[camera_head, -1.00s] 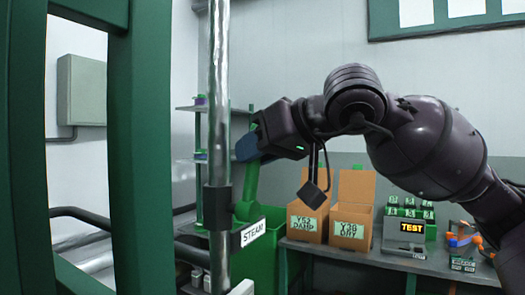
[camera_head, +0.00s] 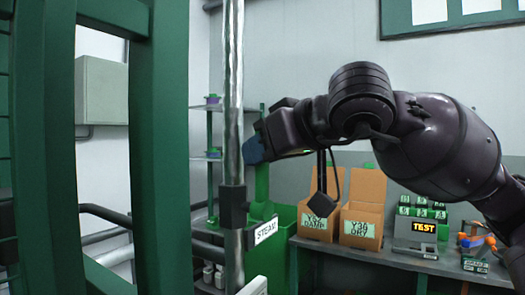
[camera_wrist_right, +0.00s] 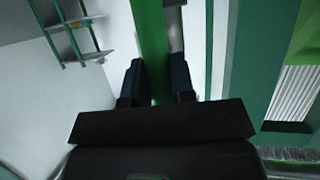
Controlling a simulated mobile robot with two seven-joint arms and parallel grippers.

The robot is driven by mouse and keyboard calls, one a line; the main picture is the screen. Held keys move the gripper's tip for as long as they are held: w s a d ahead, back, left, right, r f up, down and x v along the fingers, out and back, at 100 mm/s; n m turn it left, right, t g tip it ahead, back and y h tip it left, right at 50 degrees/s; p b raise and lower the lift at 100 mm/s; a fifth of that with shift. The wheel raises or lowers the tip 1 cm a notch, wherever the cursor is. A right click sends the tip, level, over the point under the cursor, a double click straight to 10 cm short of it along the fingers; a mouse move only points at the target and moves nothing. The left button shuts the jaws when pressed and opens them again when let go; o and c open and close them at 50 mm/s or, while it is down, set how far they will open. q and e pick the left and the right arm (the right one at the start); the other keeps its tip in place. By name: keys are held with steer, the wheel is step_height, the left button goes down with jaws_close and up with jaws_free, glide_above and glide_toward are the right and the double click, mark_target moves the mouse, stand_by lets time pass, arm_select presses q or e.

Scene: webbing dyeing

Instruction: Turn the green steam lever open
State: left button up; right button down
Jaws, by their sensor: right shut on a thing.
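The green steam lever (camera_head: 262,186) stands roughly upright just right of the metal pipe (camera_head: 234,100). A white STEAM label (camera_head: 266,231) sits near its lower end. My right gripper (camera_head: 254,151) is at the lever's upper part. In the right wrist view the green lever bar (camera_wrist_right: 149,35) runs between the two dark fingers of my right gripper (camera_wrist_right: 157,82), which is shut on it. The lever's top is partly hidden by the gripper in the head view. My left gripper is not in view.
A green frame post (camera_head: 165,140) fills the left foreground. Behind the lever are a shelf rack (camera_head: 209,160) and a green bin (camera_head: 272,265). Cardboard boxes (camera_head: 363,205) and a TEST display (camera_head: 422,227) stand on the grey bench (camera_head: 350,255) at right.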

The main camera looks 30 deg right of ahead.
steer(key=c, duration=1)
jaws_free()
steer(key=shift+s+r, duration=0.1)
steer(key=shift+s, duration=0.05)
steer(key=shift+p+v, duration=0.45)
steer(key=shift+v, duration=3.2)
